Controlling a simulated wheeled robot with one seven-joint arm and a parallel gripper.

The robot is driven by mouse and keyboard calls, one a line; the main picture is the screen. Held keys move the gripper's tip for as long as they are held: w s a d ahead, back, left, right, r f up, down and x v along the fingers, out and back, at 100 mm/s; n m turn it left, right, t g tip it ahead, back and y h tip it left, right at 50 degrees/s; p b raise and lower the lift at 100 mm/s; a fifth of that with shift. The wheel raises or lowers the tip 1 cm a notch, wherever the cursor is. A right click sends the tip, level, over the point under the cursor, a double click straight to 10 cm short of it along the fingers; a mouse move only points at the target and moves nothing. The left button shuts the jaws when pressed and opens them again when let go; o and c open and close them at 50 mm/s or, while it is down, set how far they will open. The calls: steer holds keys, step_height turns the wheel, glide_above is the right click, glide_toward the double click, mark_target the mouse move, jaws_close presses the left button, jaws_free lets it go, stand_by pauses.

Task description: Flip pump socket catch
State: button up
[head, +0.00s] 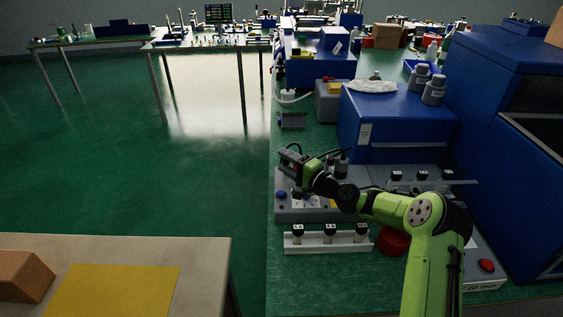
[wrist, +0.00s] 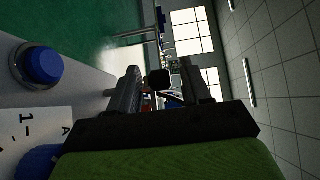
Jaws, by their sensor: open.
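My gripper (head: 291,164) is open above the left end of a grey panel unit (head: 283,214) on the green bench. In the wrist view its two dark fingers (wrist: 160,90) stand apart. A small black block (wrist: 159,79) shows in the gap between them; I cannot tell how far off it is or whether it is the catch. The panel has a blue button (wrist: 42,65), which also shows in the head view (head: 281,194). A second blue part (wrist: 42,161) is partly hidden at the lower left of the wrist view. I cannot make out the pump socket catch for certain.
A white rack (head: 328,246) with three black-topped pieces stands in front of the panel. A red round part (head: 394,242) is partly behind my arm. A blue machine (head: 395,130) stands behind. A red button (head: 487,265) is at right. Open floor lies left.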

steer(key=shift+x, duration=1.2)
